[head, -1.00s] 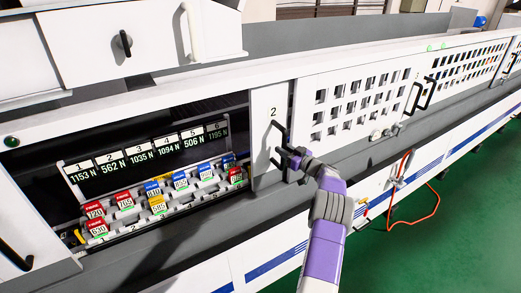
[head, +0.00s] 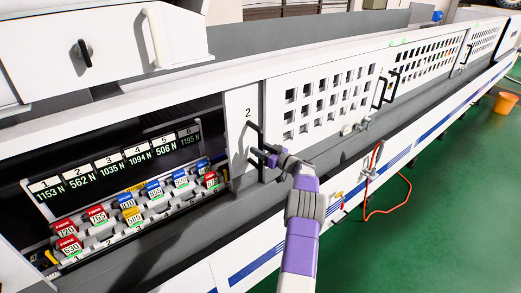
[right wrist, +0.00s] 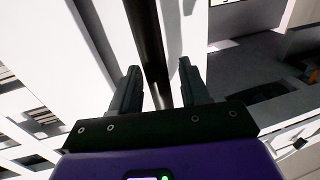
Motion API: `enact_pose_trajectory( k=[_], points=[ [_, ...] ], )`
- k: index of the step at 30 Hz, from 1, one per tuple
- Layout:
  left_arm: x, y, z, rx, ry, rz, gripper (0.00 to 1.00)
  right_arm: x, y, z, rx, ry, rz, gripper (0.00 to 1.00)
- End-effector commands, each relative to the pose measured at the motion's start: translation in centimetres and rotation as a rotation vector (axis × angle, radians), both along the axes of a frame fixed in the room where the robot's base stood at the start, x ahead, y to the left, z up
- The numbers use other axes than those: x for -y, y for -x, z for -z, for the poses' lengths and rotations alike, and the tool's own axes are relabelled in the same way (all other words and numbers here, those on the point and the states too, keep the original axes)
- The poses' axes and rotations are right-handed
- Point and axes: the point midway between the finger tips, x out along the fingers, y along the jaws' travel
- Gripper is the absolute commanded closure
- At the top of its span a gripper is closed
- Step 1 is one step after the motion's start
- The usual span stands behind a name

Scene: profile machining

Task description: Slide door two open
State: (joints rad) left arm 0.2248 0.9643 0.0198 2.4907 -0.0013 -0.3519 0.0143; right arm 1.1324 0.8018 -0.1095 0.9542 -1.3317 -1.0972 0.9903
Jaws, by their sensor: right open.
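Door two (head: 241,101) is a white sliding panel marked "2", with rows of square holes to its right. Its left edge borders the open bay. Its black bar handle (head: 250,137) stands upright near that edge. My right gripper (head: 262,157), on a purple and grey arm, is at the lower part of this handle. In the right wrist view, the two dark fingers of my right gripper (right wrist: 157,80) are apart, and the dark handle bar (right wrist: 151,40) runs between them. Contact cannot be told. My left gripper is not in view.
Left of the door, the open bay holds numbered displays (head: 122,160) and several red, blue and yellow labelled blocks (head: 67,229). More doors with black handles (head: 387,88) continue right. An orange-red hose (head: 385,208) hangs over the green floor (head: 450,200). An orange bucket (head: 506,102) stands far right.

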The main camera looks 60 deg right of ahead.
Motion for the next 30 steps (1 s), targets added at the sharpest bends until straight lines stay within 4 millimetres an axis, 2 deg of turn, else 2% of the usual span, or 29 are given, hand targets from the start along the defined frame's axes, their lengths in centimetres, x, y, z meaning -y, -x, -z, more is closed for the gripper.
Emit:
enact_pose_trajectory(
  k=[5,18,30],
  points=[
    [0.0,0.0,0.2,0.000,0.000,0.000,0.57,-0.1,0.8,0.1,-0.003,-0.001,0.001,0.54],
    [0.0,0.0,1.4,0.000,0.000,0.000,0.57,-1.0,6.9,0.1,-0.001,0.000,0.001,0.54],
    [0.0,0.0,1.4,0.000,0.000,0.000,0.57,-1.2,7.4,0.0,0.000,0.000,0.000,0.54]
  ],
)
